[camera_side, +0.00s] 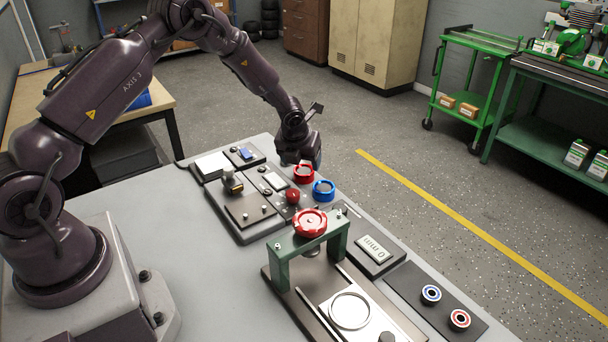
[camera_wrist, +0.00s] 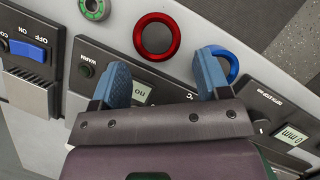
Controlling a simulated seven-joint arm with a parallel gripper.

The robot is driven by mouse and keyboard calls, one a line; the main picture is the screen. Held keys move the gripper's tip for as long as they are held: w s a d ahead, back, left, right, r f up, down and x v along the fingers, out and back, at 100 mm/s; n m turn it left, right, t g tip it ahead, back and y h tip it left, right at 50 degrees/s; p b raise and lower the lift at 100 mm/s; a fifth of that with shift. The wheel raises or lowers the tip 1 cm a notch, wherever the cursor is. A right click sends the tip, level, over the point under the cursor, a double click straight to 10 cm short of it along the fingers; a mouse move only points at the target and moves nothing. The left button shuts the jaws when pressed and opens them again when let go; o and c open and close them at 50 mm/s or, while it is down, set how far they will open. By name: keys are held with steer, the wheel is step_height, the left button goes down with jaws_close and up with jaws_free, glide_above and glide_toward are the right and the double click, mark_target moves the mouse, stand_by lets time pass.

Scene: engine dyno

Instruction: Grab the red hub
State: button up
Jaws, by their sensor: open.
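The red hub (camera_side: 304,180) is a ring standing on the grey table's far edge area, behind the blue ring (camera_side: 323,195). In the wrist view the red hub (camera_wrist: 138,37) lies just past my fingertips, roughly between their lines. The blue ring (camera_wrist: 234,66) is partly hidden by my right finger. My gripper (camera_wrist: 162,62) is open, with two blue fingers spread and nothing between them. In the side view my gripper (camera_side: 313,159) is above and just behind the red hub, and its fingers are only partly visible.
A green ring (camera_wrist: 82,10) lies left of the red hub. A green press frame (camera_side: 281,270) with a red handwheel (camera_side: 310,222) stands in front. A display box (camera_side: 374,250) is to the right.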

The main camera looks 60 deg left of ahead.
mark_target(304, 171)
steer(key=x, duration=0.5)
steer(key=shift+a+f, duration=0.1)
steer(key=shift+a, duration=0.15)
steer(key=c, duration=0.7)
